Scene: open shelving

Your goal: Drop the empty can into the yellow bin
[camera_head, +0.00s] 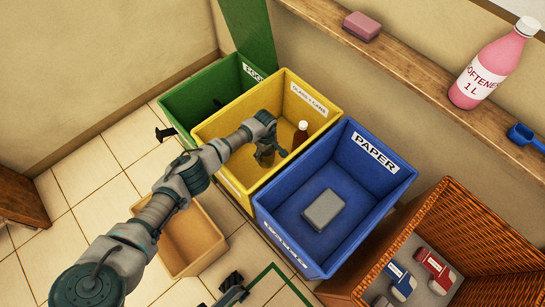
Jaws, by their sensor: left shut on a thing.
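The yellow bin (212,131) stands between the green and blue bins, with a white label on its back wall. My left arm reaches in from the lower left, and my left gripper (268,150) is over and partly inside the yellow bin's opening. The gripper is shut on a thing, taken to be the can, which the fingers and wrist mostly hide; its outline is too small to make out. A brown bottle (300,136) with a white cap is in the yellow bin, just right of the gripper.
The green bin (190,98) stands to the left. The blue paper bin (345,152) at right holds a grey block (323,209). A tan box (205,247) is below my arm. A shelf above bears a pink bottle (492,70).

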